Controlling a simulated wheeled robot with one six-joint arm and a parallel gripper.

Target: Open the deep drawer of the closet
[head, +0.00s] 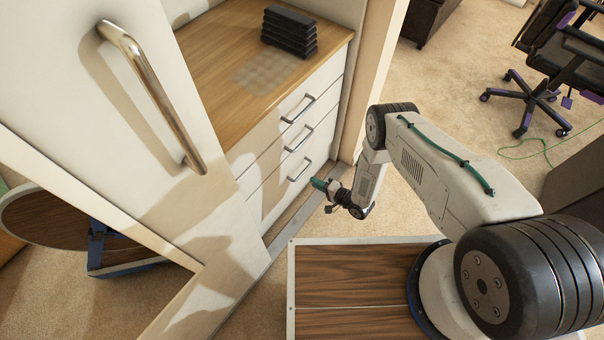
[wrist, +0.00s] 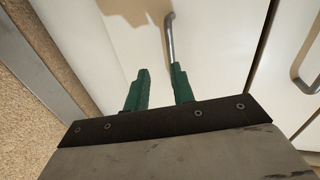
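The closet (head: 350,70) has a stack of white drawers with metal bar handles, and all of them look shut. The lowest visible drawer (head: 272,200) has a handle (head: 299,171), with my gripper (head: 318,184) just in front of it and slightly low. In the wrist view, my gripper (wrist: 160,84) has its two green fingers apart with nothing held between them. The handle (wrist: 169,38) shows just beyond the tip of the right finger, which covers its near end. I cannot tell whether they touch. The drawer front (wrist: 110,50) lies behind the fingers.
A large white door with a long metal handle (head: 150,95) stands at the left foreground. A black stack (head: 289,32) sits on the wooden shelf above the drawers. An office chair (head: 560,60) stands at the far right.

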